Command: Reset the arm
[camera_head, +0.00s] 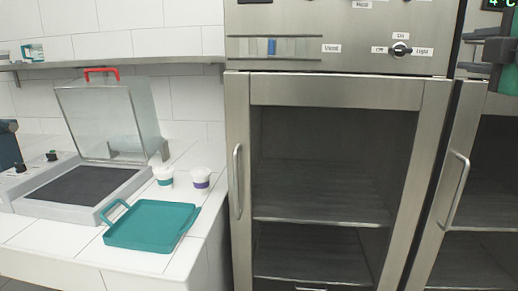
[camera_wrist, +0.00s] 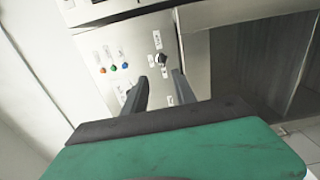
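My gripper (camera_wrist: 161,77) shows in the wrist view with its two dark fingers apart and nothing between them. Its green body fills the bottom of that view. The fingers point toward a steel control panel (camera_wrist: 130,45) with a black knob (camera_wrist: 160,59) and several coloured buttons. I cannot tell how far the fingertips are from the panel. In the head view, my gripper (camera_head: 476,52) shows at the upper right edge, in front of the steel cabinets, and most of my arm is out of frame.
A tall steel cabinet (camera_head: 237,120) with a glass door stands in the middle. A shelf (camera_head: 120,62) runs above.

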